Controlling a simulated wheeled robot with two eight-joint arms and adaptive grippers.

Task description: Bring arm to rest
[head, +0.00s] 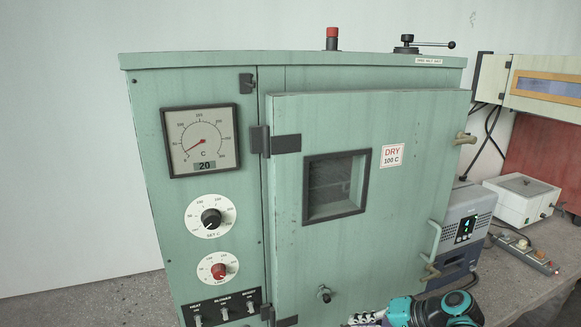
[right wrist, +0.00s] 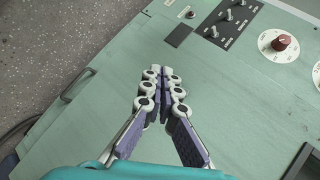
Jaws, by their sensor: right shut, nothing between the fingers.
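My right gripper (right wrist: 160,90) is shut and empty in the right wrist view, its fingertips together in front of the green oven panel. In the head view my right gripper (head: 365,318) and its teal wrist show at the bottom edge, partly cut off, below the oven door. My left gripper is in neither view. The green oven (head: 150,110) stands on the bench. Its door (head: 405,230), with a small dark window (head: 333,187), looks nearly closed; I cannot tell if it is latched.
A grey box with a lit display (head: 466,228), a white box (head: 522,200) and a power strip (head: 525,252) stand right of the oven on the concrete bench (head: 520,290). In the right wrist view, switches (right wrist: 227,16) and a red knob (right wrist: 281,43) are on the panel.

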